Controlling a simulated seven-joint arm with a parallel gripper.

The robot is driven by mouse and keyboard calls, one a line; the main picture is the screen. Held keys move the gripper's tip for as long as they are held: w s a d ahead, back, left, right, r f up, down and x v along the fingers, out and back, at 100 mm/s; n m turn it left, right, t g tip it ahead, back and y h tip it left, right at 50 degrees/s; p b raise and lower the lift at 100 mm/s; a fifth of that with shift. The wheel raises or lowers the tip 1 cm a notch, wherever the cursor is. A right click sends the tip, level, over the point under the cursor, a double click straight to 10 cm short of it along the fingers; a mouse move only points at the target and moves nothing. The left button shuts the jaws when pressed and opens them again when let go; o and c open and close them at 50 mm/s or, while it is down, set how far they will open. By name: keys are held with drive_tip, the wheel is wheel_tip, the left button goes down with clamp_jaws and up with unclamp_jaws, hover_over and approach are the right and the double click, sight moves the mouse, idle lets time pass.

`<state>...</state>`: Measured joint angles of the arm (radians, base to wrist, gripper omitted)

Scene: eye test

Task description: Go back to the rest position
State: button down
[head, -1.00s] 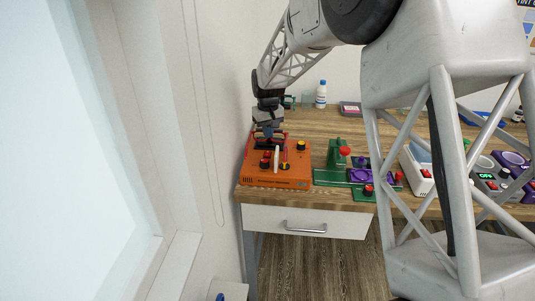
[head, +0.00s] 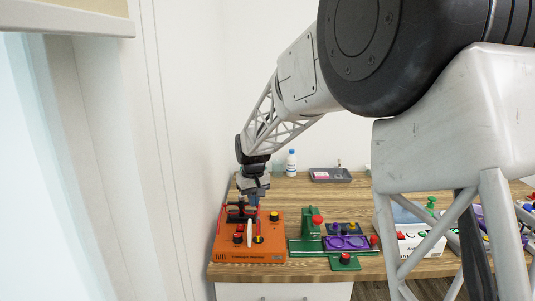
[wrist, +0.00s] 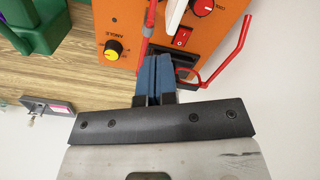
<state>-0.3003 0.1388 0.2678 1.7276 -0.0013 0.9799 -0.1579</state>
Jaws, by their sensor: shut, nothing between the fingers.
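My gripper (head: 254,198) is above the back of an orange machine (head: 262,247) on the left end of the table in the head view. In the wrist view my gripper (wrist: 154,66) has its two blue fingers together with nothing between them. The fingertips lie over or close to the orange machine (wrist: 120,22), beside its red rod and dark slot; I cannot tell whether they touch it. The machine carries a white lever (head: 249,233), dark and yellow knobs and red handles. My arm reaches across the upper part of the head view.
A green press with a red knob (head: 311,224) and a purple block (head: 346,243) stand right of the machine. A white bottle (head: 291,162) and a dark tray (head: 330,176) are at the back. A wall is close on the left. The wooden table (head: 290,190) is bare behind the press.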

drive_tip(key=s+d+r+m, duration=0.1)
drive_tip(key=s+d+r, duration=0.2)
drive_tip(key=s+d, duration=0.3)
drive_tip(key=s+d+r+m+t, duration=0.1)
drive_tip(key=s+d+r, duration=0.25)
drive_tip(key=s, duration=0.45)
drive_tip(key=s+d+r+m, duration=0.1)
drive_tip(key=s+d+r, duration=0.2)
drive_tip(key=s+d, duration=0.35)
drive_tip(key=s+d+f, duration=0.1)
drive_tip(key=s+d, duration=0.1)
drive_tip(key=s, duration=0.6)
drive_tip(key=s+d+f+m, duration=0.1)
drive_tip(key=s+d, duration=0.2)
drive_tip(key=s, duration=0.5)
drive_tip(key=s+d+f+m+t, duration=0.1)
drive_tip(key=s+d, duration=0.1)
drive_tip(key=s, duration=0.7)
drive_tip(key=shift+d+f, duration=0.3)
